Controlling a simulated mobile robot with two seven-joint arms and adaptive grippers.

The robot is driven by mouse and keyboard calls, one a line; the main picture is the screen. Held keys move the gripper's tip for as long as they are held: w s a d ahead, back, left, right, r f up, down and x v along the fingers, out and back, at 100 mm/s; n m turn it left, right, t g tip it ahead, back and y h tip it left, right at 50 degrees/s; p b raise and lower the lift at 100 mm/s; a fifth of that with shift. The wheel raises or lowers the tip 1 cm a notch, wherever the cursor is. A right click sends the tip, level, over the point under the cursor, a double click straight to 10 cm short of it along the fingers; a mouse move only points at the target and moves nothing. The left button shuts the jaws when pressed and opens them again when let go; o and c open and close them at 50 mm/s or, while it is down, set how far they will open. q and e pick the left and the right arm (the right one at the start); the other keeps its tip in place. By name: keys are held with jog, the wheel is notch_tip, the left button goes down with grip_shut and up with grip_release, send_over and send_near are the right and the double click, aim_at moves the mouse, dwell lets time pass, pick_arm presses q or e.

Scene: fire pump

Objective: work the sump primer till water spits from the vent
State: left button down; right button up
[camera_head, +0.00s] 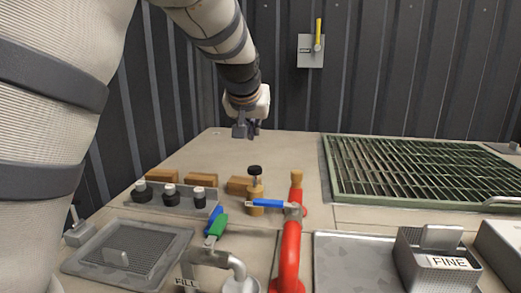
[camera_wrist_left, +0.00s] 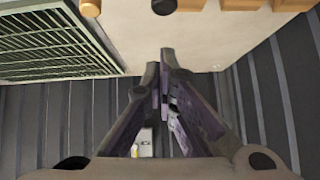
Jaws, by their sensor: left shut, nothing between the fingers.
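No part in view is labelled as the sump primer or the vent, and I cannot tell which they are. A brass fitting with a black knob (camera_head: 255,182) stands upright on the bench beside a red pipe (camera_head: 291,245) with a brass top. A blue lever handle (camera_head: 268,203) lies level across them. No water shows. My left gripper (camera_head: 246,131) is shut and empty above the back of the bench, behind and above the black knob, touching nothing. The left wrist view shows its fingers together (camera_wrist_left: 162,80). My right gripper is not in view.
A green grating (camera_head: 420,168) covers the right rear. A yellow lever (camera_head: 318,34) is on the wall.

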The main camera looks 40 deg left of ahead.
pick_arm(q)
send_over(257, 169)
jog(key=f, duration=0.6)
jog(key=shift+s+d+f, duration=0.2)
jog(key=shift+d+f, duration=0.05)
jog(key=f, duration=0.3)
jog(key=shift+w+a+f, duration=0.1)
jog(key=shift+w+a, duration=0.05)
jog(key=shift+a, duration=0.05)
jog(key=shift+f, duration=0.35)
